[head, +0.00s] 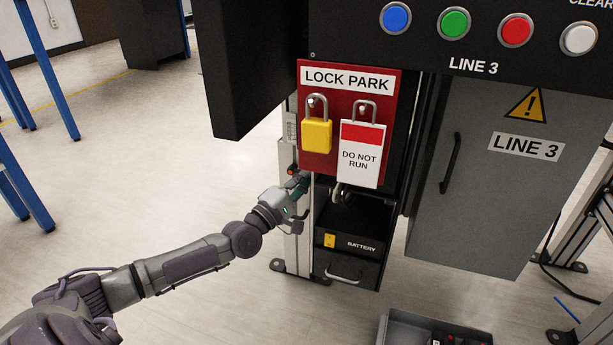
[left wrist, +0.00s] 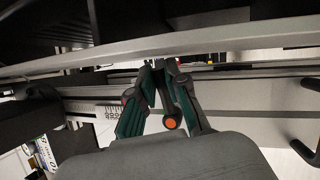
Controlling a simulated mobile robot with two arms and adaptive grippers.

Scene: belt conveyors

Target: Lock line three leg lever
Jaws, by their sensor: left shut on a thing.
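My left gripper (head: 300,184) reaches in from the left to the pale upright leg (head: 291,225) below the red lock park board. In the left wrist view its green-padded fingers (left wrist: 160,98) are shut on a dark lever with an orange round end (left wrist: 171,123). The lever's far part is hidden by the fingers and rails. The yellow padlock (head: 317,136) hangs on the red LOCK PARK board (head: 310,168). Beside it hangs a white and red DO NOT RUN tag (head: 361,160) on its own shackle. My right gripper is not in view.
The grey LINE 3 cabinet (head: 490,200) with a black handle stands at the right, under a panel of coloured buttons (head: 455,23). A grey bin (head: 400,330) lies on the floor. The floor at left is mostly clear.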

